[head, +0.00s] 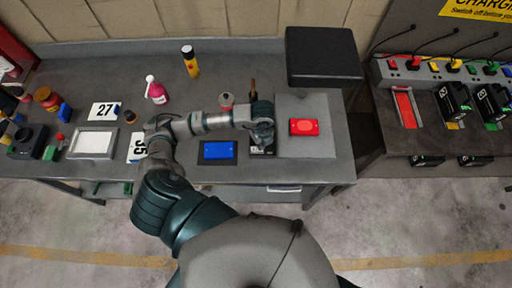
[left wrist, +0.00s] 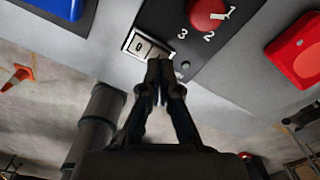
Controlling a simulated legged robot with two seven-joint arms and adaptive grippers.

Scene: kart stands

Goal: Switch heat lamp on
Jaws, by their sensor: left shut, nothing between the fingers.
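The heat lamp's dark square head (head: 323,57) hangs over a grey base plate with a red piece (head: 304,127) on it. Left of that base, the black control panel is mostly hidden by my left gripper (head: 262,143). In the left wrist view the panel (left wrist: 178,36) shows a red dial (left wrist: 207,14) with numbers and a rocker switch (left wrist: 147,48) marked 0. My left gripper (left wrist: 160,66) is shut and empty, its fingertips right by the switch's lower edge. I cannot tell whether they touch it or which way the rocker is set. My right gripper is not in view.
A blue piece (head: 217,150) lies on a dark pad left of the panel. A charging bench (head: 449,149) with batteries is on the right.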

